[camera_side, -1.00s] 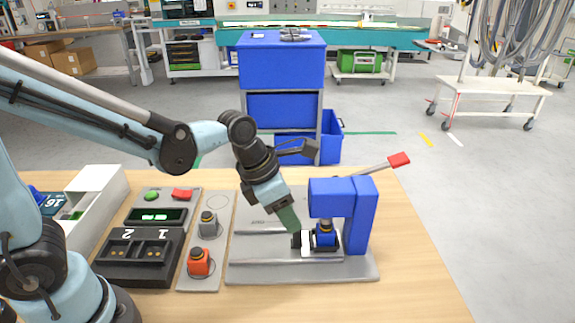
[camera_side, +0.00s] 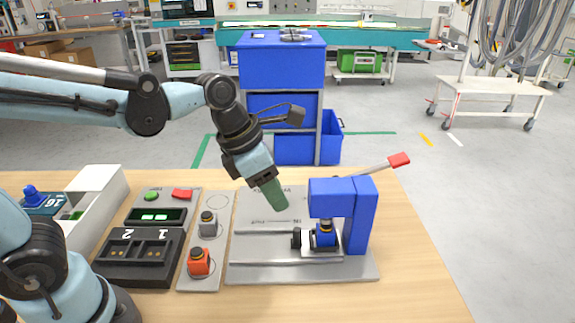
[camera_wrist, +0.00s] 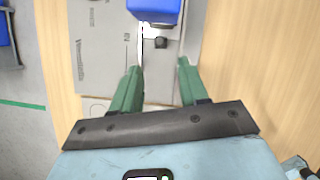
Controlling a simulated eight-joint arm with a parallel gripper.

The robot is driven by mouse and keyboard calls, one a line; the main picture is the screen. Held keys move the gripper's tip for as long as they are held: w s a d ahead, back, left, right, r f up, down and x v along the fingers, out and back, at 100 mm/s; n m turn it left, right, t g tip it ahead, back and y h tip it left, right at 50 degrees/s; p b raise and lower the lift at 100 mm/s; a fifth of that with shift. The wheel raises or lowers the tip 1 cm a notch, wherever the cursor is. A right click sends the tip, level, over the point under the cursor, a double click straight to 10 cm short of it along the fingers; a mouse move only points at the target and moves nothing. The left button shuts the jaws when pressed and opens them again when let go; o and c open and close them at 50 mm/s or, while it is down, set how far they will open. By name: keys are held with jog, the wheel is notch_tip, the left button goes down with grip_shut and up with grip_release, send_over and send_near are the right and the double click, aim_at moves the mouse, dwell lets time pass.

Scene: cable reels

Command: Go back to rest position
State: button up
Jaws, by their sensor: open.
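My gripper (camera_side: 276,196) hangs tilted above the grey plate, its green fingers apart from everything below. In the wrist view my gripper (camera_wrist: 161,82) shows two green fingers spread with nothing between them. The blue press (camera_side: 362,215) stands on the right of the grey plate (camera_side: 262,272), its red-tipped lever (camera_side: 398,160) raised to the right. A small black and white fixture (camera_side: 306,239) with a blue part (camera_side: 325,236) sits under the press head. The press head also shows at the top of the wrist view (camera_wrist: 154,9).
Left of the plate are a grey panel with an orange button (camera_side: 198,262) and a grey button (camera_side: 208,224), a black two-slot dock (camera_side: 138,262), a display box (camera_side: 158,214) and a white bin (camera_side: 97,190). The table's right front is clear. A blue cabinet (camera_side: 281,66) stands behind.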

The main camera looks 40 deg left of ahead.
jog(key=s+a+m+t+y, duration=0.1)
jog(key=a+m, duration=0.3)
jog(key=m, duration=1.1)
jog(key=s+a+m+t+y, duration=0.1)
jog(key=s+a+m, duration=0.3)
jog(key=m, duration=1.1)
jog(key=shift+a+f+t, duration=0.15)
jog(key=shift+f+t, duration=0.15)
jog(key=shift+t, duration=0.3)
